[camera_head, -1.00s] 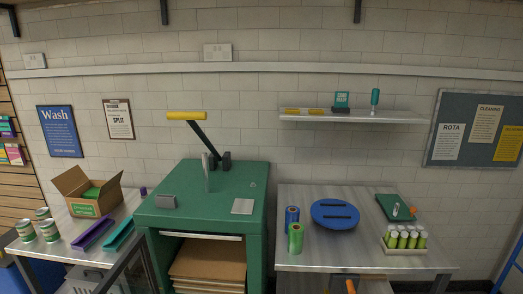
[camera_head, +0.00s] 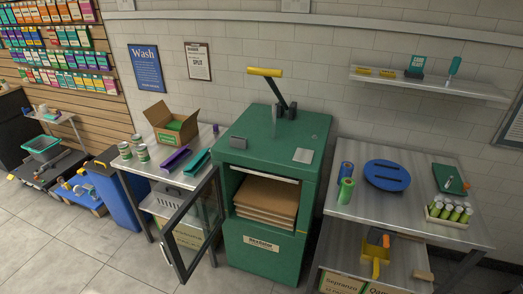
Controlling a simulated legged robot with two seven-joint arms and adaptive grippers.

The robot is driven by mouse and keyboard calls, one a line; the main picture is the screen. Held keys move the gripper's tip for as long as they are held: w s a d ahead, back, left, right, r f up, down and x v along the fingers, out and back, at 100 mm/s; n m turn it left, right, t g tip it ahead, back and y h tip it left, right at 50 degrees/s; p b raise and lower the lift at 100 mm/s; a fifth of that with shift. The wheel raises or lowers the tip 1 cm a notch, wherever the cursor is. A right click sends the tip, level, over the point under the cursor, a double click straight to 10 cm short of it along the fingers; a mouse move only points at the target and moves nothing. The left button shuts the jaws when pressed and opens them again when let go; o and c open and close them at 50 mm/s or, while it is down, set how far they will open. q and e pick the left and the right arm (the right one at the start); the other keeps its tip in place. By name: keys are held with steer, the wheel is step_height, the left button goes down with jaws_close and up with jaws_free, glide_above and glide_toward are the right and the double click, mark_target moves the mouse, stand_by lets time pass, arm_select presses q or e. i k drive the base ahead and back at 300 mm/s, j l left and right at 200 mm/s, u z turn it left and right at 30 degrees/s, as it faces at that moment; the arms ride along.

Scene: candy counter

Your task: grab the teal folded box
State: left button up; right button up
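A long, narrow teal piece (camera_head: 197,163), which looks like the teal folded box, lies on the metal table left of the green machine. A similar purple piece (camera_head: 176,157) lies beside it on the left. The teal piece is close to the machine's left side and above the open glass door. Neither of my grippers shows in the view.
The green machine (camera_head: 265,240) has its glass-framed door (camera_head: 192,225) swung open at the front left, with cardboard sheets (camera_head: 268,200) inside. An open carton (camera_head: 172,122) and several cans (camera_head: 142,153) share the left table. A blue bin (camera_head: 116,195) stands left. Front floor is clear.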

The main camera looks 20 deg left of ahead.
mark_target(192, 173)
steer(key=j+z, duration=0.1)
steer(key=j, duration=0.35)
steer(key=k+j, duration=0.1)
steer(key=j, duration=0.4)
steer(key=j+z, duration=0.15)
steer(key=j, duration=0.3)
steer(key=k+j+z, duration=0.1)
steer(key=j, duration=0.35)
steer(key=k+j, duration=0.1)
steer(key=j, duration=0.4)
steer(key=k+j+z, duration=0.15)
steer(key=j, duration=0.75)
steer(key=k+j+z, duration=0.15)
steer(key=j, duration=0.3)
steer(key=u, duration=0.35)
steer(key=i+l+u, duration=0.2)
steer(key=l+u, duration=0.2)
steer(key=i+l+u, duration=0.1)
steer(key=l+u, duration=0.7)
steer(key=i+l, duration=0.05)
steer(key=l, duration=0.05)
